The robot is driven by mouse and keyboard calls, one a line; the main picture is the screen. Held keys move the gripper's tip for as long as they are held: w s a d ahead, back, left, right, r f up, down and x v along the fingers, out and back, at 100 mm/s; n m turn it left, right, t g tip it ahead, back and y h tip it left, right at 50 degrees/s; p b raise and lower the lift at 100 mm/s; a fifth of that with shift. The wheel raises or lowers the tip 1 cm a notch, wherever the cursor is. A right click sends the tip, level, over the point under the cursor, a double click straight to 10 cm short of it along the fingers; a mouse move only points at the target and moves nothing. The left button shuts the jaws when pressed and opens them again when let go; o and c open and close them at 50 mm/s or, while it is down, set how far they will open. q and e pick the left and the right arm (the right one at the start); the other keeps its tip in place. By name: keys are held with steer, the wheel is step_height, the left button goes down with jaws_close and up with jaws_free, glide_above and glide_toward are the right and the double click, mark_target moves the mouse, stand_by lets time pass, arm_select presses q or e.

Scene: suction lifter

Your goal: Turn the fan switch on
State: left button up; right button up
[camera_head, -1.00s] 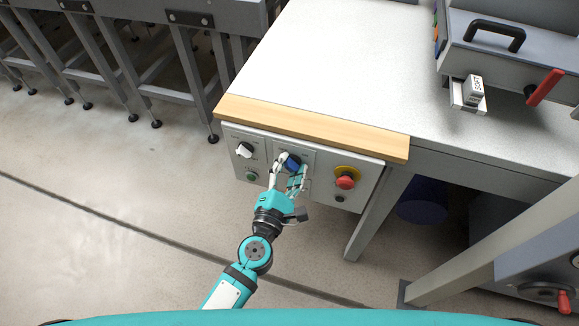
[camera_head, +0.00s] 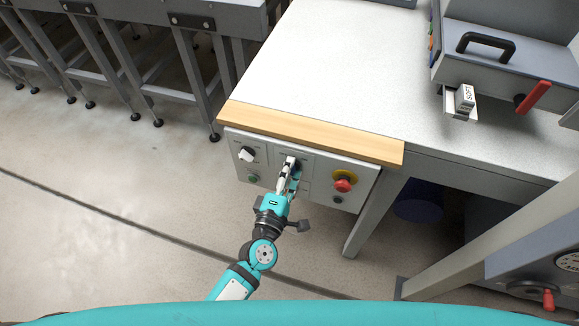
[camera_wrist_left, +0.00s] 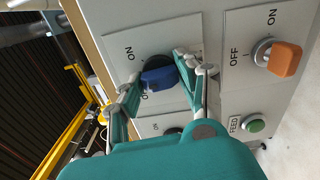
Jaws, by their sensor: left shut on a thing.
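The control panel (camera_head: 317,170) is on the front of the workbench. A dark blue rotary knob (camera_wrist_left: 160,77) with an ON label stands on its middle plate in the left wrist view; a second label is partly hidden. My left gripper (camera_head: 291,164) reaches up to this knob, which its fingers mostly hide in the head view. In the wrist view the fingers (camera_wrist_left: 158,84) lie on either side of the knob, shut on it. I cannot read a fan label. My right gripper is not in view.
Another switch (camera_head: 246,154) with ON and OFF labels shows an orange handle (camera_wrist_left: 285,58) in the wrist view. A green FEED button (camera_wrist_left: 256,126) is near it. A red emergency stop (camera_head: 344,183) sits right of my gripper. The wooden edge (camera_head: 310,134) overhangs above.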

arm_select(q)
steer(key=m+p, duration=0.2)
steer(key=m, duration=0.4)
steer(key=shift+s+p, duration=0.1)
steer(key=shift+p, duration=0.3)
steer(key=m+p, duration=0.1)
steer(key=m, duration=0.2)
steer(key=shift+f+m, duration=0.1)
steer(key=shift+m, duration=0.4)
steer(key=o, duration=1.1)
steer(key=shift+o, duration=0.2)
steer(key=v, duration=1.2)
